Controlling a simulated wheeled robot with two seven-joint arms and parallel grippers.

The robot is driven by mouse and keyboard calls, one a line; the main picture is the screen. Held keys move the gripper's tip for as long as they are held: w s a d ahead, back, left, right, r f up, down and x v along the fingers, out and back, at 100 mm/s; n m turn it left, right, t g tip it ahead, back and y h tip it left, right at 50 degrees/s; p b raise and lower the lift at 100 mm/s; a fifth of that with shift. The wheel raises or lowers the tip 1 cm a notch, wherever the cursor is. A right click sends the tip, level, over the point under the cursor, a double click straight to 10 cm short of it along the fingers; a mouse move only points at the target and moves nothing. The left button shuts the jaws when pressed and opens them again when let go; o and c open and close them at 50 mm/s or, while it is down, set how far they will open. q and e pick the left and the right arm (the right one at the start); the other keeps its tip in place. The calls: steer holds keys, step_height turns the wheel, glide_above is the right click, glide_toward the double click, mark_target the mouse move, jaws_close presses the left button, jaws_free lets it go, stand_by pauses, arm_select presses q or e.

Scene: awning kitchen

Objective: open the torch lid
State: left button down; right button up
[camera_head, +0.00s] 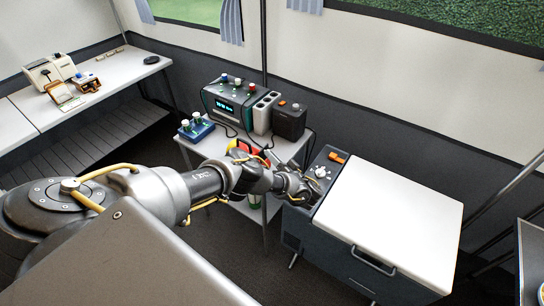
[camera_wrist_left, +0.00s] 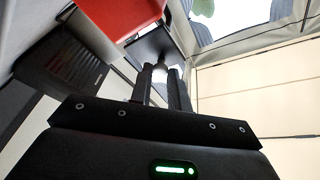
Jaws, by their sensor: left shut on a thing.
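My left gripper (camera_head: 311,192) reaches from the left to the dark unit (camera_head: 330,243) with the white lid (camera_head: 392,221), close to its control panel. The white lid lies flat and shut. In the left wrist view, the two fingers of my left gripper (camera_wrist_left: 161,76) are close together on a small pale thing (camera_wrist_left: 160,73), largely hidden between the fingertips. I cannot tell for sure which thing is the torch. A small orange thing (camera_head: 338,157) lies on the panel beside a pale knob (camera_head: 320,172). My right gripper is not in view.
A small table behind my arm holds a teal-fronted device (camera_head: 228,102), a dark box (camera_head: 290,121) and a blue tray of bottles (camera_head: 196,128). A red thing (camera_wrist_left: 118,14) is close in the left wrist view. A long bench (camera_head: 110,72) stands at the left.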

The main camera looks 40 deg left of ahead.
arm_select(q)
steer(key=shift+d+f, duration=0.1)
steer(key=shift+f, duration=0.05)
stand_by(0.3)
steer(key=c, duration=1.3)
jaws_free()
steer(key=p+v, duration=0.1)
steer(key=v, duration=0.9)
steer(key=shift+s+d, duration=0.1)
steer(key=shift+d, duration=0.3)
steer(key=shift+a+f, duration=0.1)
